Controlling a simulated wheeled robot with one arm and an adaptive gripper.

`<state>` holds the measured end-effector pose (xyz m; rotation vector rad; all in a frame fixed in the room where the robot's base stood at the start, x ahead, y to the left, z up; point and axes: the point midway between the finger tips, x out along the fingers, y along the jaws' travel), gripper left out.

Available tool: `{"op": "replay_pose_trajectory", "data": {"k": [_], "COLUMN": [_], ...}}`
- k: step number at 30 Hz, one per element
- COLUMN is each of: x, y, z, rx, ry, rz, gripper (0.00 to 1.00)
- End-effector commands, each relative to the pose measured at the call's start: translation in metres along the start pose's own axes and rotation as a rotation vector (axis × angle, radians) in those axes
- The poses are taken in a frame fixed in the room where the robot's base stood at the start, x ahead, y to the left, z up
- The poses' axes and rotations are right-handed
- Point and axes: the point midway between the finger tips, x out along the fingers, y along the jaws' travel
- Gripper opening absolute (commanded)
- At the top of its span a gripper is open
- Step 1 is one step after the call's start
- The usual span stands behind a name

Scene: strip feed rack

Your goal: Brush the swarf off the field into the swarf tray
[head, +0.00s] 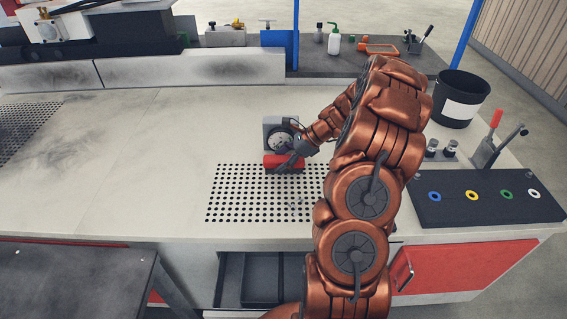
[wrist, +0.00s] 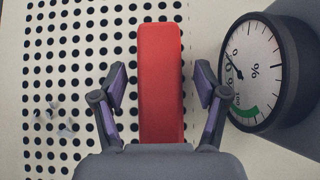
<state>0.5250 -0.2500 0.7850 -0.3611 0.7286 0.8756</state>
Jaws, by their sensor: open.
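A red block (wrist: 160,60), which I take to be the brush, lies on the perforated field (head: 230,205); its bristles are not visible. In the head view the red block (head: 272,162) is at the field's far edge, partly hidden by my gripper (head: 290,160). In the wrist view my gripper (wrist: 160,92) is open, one finger on each side of the block, with gaps on both sides. Small pale swarf chips (wrist: 62,122) lie on the holes left of the block; faint chips also show in the head view (head: 295,205). An open drawer (head: 262,278) under the bench front may be the swarf tray.
A grey housing with a dial gauge (wrist: 254,70) stands close to the right of my gripper. A dark panel with coloured rings (head: 485,200) and levers (head: 490,145) are at the right. The bench top left of the field is clear.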

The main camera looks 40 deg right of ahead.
Motion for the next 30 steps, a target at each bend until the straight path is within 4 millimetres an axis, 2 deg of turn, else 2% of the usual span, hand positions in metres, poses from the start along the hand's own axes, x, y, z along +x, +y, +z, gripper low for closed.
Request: {"op": "replay_pose_trajectory", "data": {"k": [4,11,30], "x": [0.015,0.0156,0.0152], "y": [0.0008,-0.0001,-0.0003], "z": [0.0011,0.0007,0.0006], "rx": [0.001,-0.001,-0.001], "ry": [-0.002,-0.001,-0.001], "rz": [0.003,0.0,-0.001], "gripper": [0.73,0.72,0.05]}}
